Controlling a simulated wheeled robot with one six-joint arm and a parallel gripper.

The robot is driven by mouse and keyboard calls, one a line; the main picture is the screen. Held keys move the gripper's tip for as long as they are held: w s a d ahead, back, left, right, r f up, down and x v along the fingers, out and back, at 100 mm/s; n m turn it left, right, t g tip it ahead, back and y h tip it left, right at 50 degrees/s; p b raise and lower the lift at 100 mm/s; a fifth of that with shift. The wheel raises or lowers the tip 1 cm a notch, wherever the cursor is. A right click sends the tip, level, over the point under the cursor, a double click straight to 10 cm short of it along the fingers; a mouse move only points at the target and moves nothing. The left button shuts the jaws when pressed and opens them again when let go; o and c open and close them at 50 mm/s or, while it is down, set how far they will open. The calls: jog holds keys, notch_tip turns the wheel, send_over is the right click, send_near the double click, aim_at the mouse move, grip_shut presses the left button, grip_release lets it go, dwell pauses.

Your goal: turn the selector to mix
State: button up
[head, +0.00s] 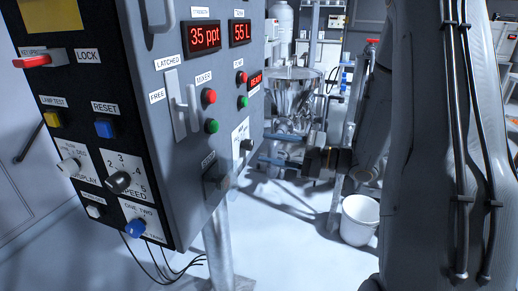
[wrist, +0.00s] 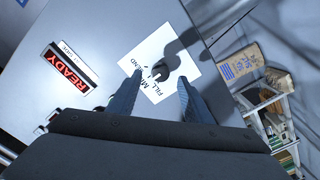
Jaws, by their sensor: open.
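The selector is a dark knob (wrist: 172,63) on a white plate (wrist: 190,68) printed with FILL, MIX and a partly covered word ending in END. Which word the knob points to I cannot tell. In the head view the selector knob (head: 247,145) is small, on the right part of the grey panel front. My gripper (wrist: 159,77) is open, its two fingers apart on either side of the plate's near part, with the knob just beyond the tips. In the head view my gripper (head: 263,148) reaches toward the selector from the right. Contact with the knob is not visible.
A red READY display (wrist: 68,72) is near the selector. The grey panel (head: 190,150) also carries red and green buttons, a latch handle (head: 178,105) and a dark part (head: 214,178) below. A steel hopper (head: 296,95) and white bucket (head: 360,218) stand behind.

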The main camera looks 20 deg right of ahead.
jog(key=shift+v, duration=1.55)
jog(key=w+d+f+m+h, duration=0.2)
jog(key=w+f+m+h, duration=0.3)
jog(key=m+h, duration=0.7)
jog(key=s+a+f+m+g+h, duration=0.1)
jog(key=s+a+m+g, duration=0.1)
jog(key=s, duration=0.6)
jog(key=s+a+f+m+g, duration=0.1)
jog(key=s+a+m+g, duration=0.2)
jog(key=s, duration=0.6)
jog(key=s+a+m+g+h, duration=0.1)
jog(key=s+a+m+g, duration=0.1)
jog(key=s+g, duration=0.3)
jog(key=s+a, duration=0.1)
jog(key=s, duration=0.2)
jog(key=shift+s+a+f+m+g+h, duration=0.25)
jog(key=shift+a+f+m+g+h, duration=0.05)
jog(key=shift+a+f+m, duration=0.1)
